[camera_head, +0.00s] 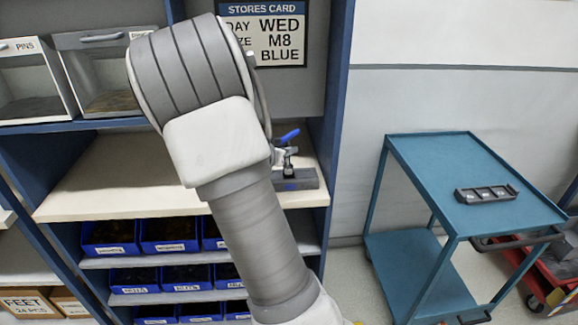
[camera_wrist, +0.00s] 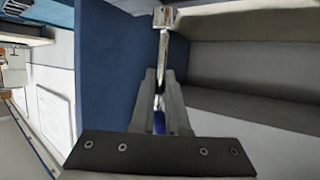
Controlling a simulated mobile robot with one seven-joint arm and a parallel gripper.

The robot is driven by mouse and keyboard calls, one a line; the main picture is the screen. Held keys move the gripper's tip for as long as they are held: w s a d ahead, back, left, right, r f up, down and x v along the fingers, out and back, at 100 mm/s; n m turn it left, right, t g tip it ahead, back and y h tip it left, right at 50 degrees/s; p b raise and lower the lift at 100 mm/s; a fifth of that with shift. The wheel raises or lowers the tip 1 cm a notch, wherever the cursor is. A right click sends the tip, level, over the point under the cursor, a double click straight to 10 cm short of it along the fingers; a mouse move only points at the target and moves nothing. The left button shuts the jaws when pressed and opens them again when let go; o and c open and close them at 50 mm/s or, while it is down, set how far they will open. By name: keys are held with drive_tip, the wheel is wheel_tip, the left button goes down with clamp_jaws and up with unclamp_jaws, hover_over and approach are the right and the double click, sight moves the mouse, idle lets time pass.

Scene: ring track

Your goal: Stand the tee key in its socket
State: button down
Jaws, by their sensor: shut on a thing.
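In the wrist view, my gripper (camera_wrist: 160,82) is shut on a bright metal tool, which looks like the tee key (camera_wrist: 164,45). Its shiny shaft runs out past the fingertips to a wider metal end (camera_wrist: 163,18). A bit of blue shows between the fingers lower down. I cannot make out the key's socket in either view.
The worktop (camera_head: 95,185) is clear left of my arm. Clear-fronted bins (camera_head: 100,75) sit above it and blue bins (camera_head: 168,235) below. A stores card (camera_head: 263,33) hangs behind. A blue trolley (camera_head: 430,165) with a black compartment tray (camera_head: 486,194) stands at right.

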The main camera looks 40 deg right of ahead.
sight(289, 162)
drive_tip(key=shift+w+d+f, duration=0.45)
drive_tip(key=shift+w+d, duration=0.05)
drive_tip(key=shift+d, duration=0.05)
drive_tip(key=shift+f+b, duration=0.7)
drive_tip(key=shift+f, duration=1.3)
drive_tip(key=shift+f, duration=0.1)
drive_tip(key=c, duration=0.9)
unclamp_jaws()
